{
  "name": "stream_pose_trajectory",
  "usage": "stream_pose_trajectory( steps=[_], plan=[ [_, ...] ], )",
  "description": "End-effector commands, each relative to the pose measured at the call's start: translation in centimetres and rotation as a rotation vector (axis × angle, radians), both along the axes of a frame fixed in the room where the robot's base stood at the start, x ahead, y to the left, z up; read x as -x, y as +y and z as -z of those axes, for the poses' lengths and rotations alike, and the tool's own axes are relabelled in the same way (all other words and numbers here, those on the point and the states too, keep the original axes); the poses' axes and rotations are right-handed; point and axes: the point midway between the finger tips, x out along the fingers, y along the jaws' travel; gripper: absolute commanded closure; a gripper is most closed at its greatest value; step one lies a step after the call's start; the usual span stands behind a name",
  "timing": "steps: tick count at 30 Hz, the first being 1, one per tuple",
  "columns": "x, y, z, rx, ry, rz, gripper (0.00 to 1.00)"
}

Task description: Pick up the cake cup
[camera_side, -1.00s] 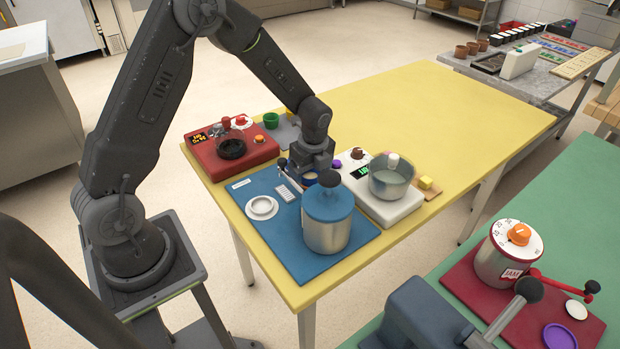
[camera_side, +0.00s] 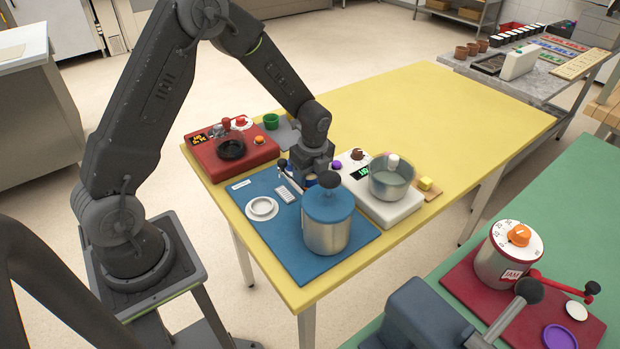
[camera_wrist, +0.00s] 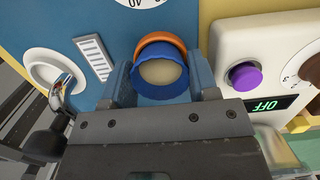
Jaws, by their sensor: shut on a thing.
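The cake cup (camera_wrist: 160,88) is a round cup with a blue rim and a pale beige inside, seen from above in the wrist view. An orange ring or rim shows behind its far edge. My gripper (camera_wrist: 162,76) is shut on the cup, with one blue-grey finger on each side of it. In the side view my gripper (camera_side: 310,178) is low over the blue mat (camera_side: 268,185), behind the metal canister with a blue lid (camera_side: 328,225). The canister hides most of the cup there, and I cannot tell whether the cup touches the mat.
A white ring-shaped dish (camera_side: 262,209) lies on the mat to the left. A white scale (camera_side: 400,211) with a metal pot (camera_side: 391,178) stands close on the right. A red appliance (camera_side: 200,160) is at the back left. The yellow table (camera_side: 430,100) is clear toward the back.

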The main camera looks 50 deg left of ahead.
Motion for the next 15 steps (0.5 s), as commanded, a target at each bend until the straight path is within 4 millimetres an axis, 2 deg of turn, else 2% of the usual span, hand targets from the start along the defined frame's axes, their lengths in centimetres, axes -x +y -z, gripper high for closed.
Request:
stream_pose_trajectory(
  steps=[4, 7, 15],
  plan=[
    [0.0, 0.0, -0.3, 0.000, -0.002, 0.000, 0.69],
    [-0.1, 0.0, -1.4, -0.001, -0.003, -0.001, 0.69],
    [-0.1, 0.0, -6.6, -0.001, -0.006, 0.000, 0.69]
  ],
)
